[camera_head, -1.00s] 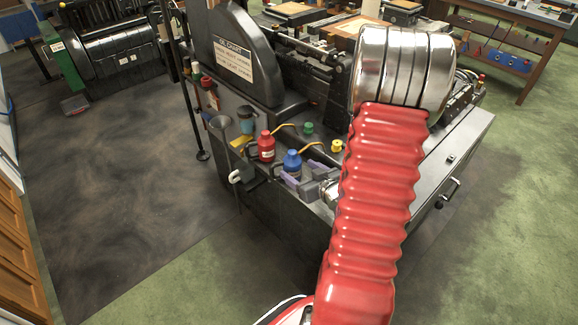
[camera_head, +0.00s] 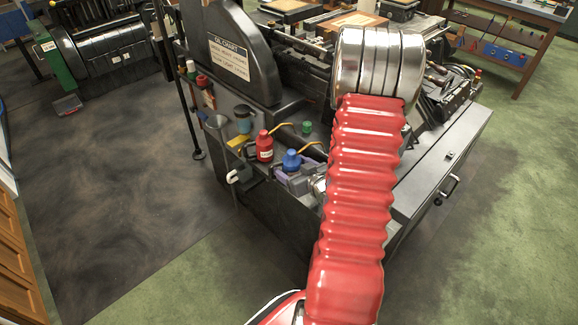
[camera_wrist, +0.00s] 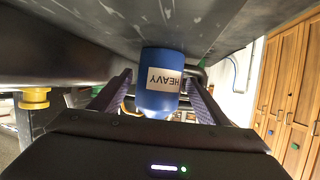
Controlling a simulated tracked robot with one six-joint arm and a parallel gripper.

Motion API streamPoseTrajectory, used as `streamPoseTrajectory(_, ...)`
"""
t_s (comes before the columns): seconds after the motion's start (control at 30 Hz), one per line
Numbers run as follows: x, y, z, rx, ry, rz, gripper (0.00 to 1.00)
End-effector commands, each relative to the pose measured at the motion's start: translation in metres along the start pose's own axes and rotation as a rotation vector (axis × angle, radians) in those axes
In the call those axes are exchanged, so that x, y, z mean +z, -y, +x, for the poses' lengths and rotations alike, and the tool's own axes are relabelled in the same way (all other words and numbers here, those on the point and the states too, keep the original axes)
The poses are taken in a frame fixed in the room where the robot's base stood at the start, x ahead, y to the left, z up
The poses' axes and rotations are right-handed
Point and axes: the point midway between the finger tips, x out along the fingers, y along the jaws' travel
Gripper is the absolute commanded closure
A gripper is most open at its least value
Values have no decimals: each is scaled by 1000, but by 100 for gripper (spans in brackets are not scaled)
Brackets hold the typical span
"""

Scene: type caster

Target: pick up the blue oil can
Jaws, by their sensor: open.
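The blue oil can (camera_head: 291,160) stands on the shelf of the black machine, with its thin yellow spout pointing up to the right. In the wrist view the blue can (camera_wrist: 160,110) appears upside down with a white "HEAVY" label. My gripper (camera_head: 287,175) is open at the can, its purple fingers partly hidden by my arm in the head view. In the wrist view the fingers of my gripper (camera_wrist: 157,92) stand on both sides of the can, with a small gap visible on each side.
A red oil can (camera_head: 264,148) stands just left of the blue one. A green-capped can (camera_head: 307,128) is behind. A yellow can (camera_wrist: 34,98) shows at the left of the wrist view.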

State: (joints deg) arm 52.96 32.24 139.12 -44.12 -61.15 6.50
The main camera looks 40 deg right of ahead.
Motion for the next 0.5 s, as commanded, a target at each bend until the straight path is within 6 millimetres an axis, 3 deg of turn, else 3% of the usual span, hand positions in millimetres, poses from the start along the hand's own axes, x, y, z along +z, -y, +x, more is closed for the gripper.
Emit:
streamPoseTrajectory(0.33, 0, -2, -2, 5, 0, 2, 31)
streamPoseTrajectory(0.5, 0, -3, -2, 6, 0, 2, 42)
